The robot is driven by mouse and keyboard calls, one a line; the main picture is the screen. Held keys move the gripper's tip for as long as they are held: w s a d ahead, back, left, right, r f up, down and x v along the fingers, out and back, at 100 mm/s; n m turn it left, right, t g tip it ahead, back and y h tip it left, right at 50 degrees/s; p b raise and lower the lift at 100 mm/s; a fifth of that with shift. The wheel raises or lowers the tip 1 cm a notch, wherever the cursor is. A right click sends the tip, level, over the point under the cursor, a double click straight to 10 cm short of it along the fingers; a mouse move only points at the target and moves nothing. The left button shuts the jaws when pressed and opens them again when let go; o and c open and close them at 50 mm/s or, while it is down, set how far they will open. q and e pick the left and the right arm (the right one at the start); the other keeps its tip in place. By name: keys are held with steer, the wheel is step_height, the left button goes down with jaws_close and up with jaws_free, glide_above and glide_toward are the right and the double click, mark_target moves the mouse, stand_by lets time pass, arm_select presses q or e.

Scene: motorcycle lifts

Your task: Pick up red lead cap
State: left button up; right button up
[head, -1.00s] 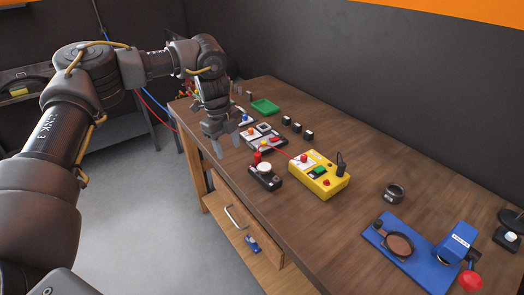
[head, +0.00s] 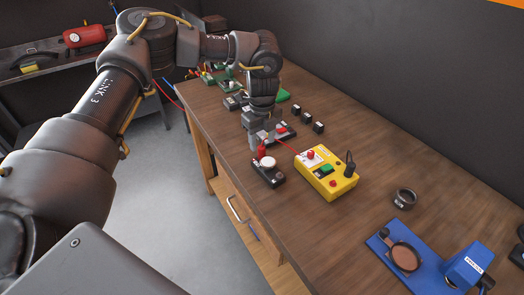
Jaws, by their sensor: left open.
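A red lead cap (head: 262,151) stands upright at the back of a small black device with a round white top (head: 268,163), near the table's front edge. A thin red lead runs from near it toward the yellow box (head: 327,176), where another red knob-like piece (head: 310,154) shows. My left gripper (head: 262,141) is open and points down, just above and around the top of the red lead cap. One finger shows at its left; the far finger is hard to make out. I cannot tell whether the fingers touch the cap. My right gripper is out of view.
The yellow box carries a green button and a black upright plug (head: 349,164). Small black blocks (head: 306,117) sit behind. A dark ring (head: 404,199) and a blue fixture (head: 405,255) lie to the right. The table's middle right is clear.

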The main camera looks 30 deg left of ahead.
mark_target(261, 147)
arm_select(q)
steer(key=shift+f, duration=0.15)
steer(key=f+p, duration=0.2)
steer(key=f, duration=0.1)
steer(key=f+p, duration=0.1)
steer(key=shift+w+a+f, duration=0.15)
steer(key=shift+a+f, duration=0.05)
steer(key=shift+a, duration=0.05)
steer(key=shift+f, duration=0.25)
steer(key=c, duration=1.1)
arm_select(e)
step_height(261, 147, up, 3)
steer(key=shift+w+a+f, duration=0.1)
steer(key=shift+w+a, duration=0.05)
